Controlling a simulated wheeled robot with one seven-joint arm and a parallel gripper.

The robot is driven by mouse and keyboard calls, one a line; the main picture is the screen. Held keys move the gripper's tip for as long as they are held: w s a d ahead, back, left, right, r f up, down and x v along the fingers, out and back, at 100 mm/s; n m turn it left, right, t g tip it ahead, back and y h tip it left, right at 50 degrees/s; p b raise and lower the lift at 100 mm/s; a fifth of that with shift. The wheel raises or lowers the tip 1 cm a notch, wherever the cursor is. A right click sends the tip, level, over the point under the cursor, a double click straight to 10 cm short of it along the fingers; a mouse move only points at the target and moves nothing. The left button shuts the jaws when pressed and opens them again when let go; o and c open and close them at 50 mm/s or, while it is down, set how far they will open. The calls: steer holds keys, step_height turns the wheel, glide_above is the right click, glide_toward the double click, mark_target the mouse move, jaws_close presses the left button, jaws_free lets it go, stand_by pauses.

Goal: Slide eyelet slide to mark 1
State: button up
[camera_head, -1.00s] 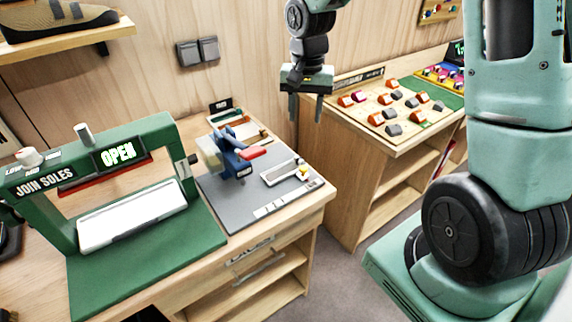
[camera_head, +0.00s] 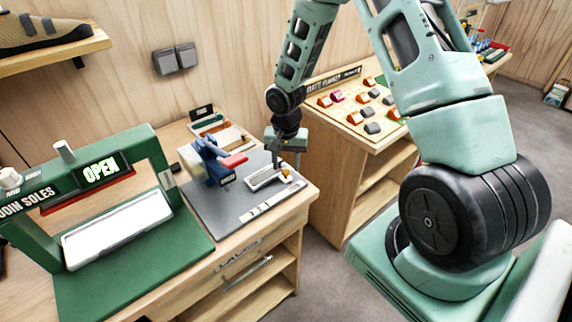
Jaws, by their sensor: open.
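The eyelet slide appears to be the small light-coloured track (camera_head: 265,180) on the grey mat of the workbench, with a small yellowish knob (camera_head: 286,172) near its right end. My gripper (camera_head: 286,158) points down just above that right end and is open. Its fingers appear to be on either side of the knob, but contact cannot be told at this size. The mark numbers are too small to read. The far end of the track is partly behind my gripper.
A blue press with a red handle (camera_head: 234,160) stands left of the track. A green frame reading OPEN (camera_head: 105,170) stands farther left. A light strip (camera_head: 270,207) lies at the mat's front. A second bench (camera_head: 360,150) with several coloured blocks is behind on the right.

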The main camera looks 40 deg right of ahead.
steer(key=shift+f, duration=1)
jaws_close()
steer(key=a+b, duration=0.2)
steer(key=a, duration=0.4)
steer(key=shift+s+a, duration=0.1)
steer(key=shift+a, duration=0.2)
jaws_free()
steer(key=shift+r, duration=0.2)
